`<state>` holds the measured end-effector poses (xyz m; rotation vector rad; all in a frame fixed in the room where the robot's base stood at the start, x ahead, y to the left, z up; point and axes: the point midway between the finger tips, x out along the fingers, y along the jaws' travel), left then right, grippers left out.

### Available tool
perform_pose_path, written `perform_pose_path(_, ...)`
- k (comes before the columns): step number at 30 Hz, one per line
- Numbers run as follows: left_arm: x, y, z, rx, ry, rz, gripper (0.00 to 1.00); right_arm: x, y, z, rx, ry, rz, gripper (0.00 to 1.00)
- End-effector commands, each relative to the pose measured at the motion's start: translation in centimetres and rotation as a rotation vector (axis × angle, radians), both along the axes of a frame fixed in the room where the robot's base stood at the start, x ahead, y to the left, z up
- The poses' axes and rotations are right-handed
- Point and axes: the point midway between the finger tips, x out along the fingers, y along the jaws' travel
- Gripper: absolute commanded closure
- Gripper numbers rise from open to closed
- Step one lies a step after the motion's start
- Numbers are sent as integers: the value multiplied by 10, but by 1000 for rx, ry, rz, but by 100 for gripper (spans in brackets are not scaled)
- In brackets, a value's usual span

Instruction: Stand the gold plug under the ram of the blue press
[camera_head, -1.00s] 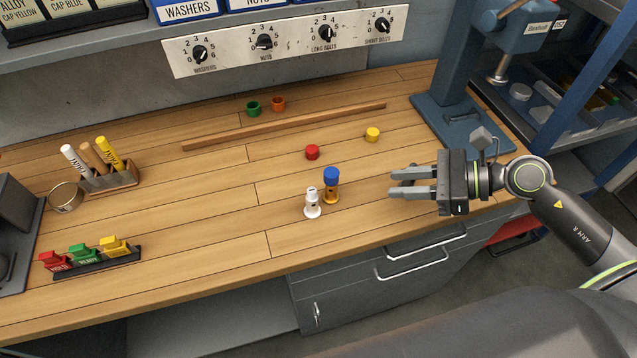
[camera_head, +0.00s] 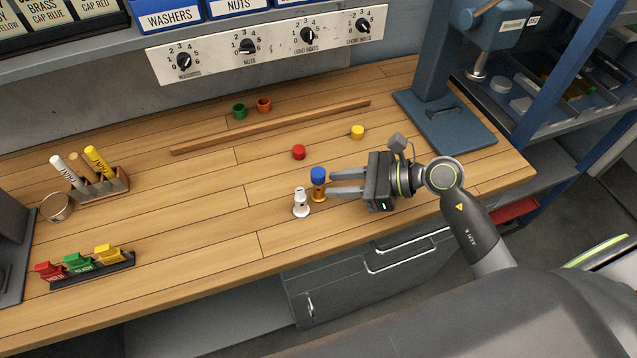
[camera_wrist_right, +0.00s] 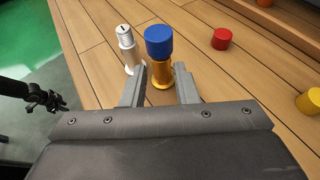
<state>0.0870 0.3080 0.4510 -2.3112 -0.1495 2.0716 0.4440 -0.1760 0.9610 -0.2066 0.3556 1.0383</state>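The gold plug (camera_head: 318,193) stands upright on the wooden bench with a blue cap (camera_head: 318,174) on top. In the right wrist view the gold plug (camera_wrist_right: 161,74) stands just beyond and between my right fingertips, its base on the wood. My right gripper (camera_head: 331,182) is open and points left at the plug; I cannot tell whether a finger touches it. A silver-white plug (camera_head: 300,203) stands close beside it on the left. The blue press (camera_head: 445,125) stands at the back right, with its ram (camera_head: 477,70) above a blue base plate. My left gripper is not in view.
Red (camera_head: 299,152) and yellow (camera_head: 357,132) caps lie behind the plugs. Green (camera_head: 239,111) and orange (camera_head: 263,105) cups stand beyond a wooden strip (camera_head: 270,127). A marker holder (camera_head: 100,188) and a coloured tag rack (camera_head: 90,268) are on the left. Bench between plugs and press is mostly clear.

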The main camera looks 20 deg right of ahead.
Motion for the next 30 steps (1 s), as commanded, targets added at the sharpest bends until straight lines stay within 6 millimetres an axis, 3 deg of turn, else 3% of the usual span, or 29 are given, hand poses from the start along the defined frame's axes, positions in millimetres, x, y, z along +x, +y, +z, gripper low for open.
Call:
perform_pose_path(11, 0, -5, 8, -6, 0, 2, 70, 10, 17, -6, 2, 2, 0, 73)
perform_pose_path(22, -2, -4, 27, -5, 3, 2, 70, 30, 50, -21, 3, 2, 1, 73)
perform_pose_path(30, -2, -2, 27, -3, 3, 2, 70, 33, 55, -25, -1, 1, 1, 73)
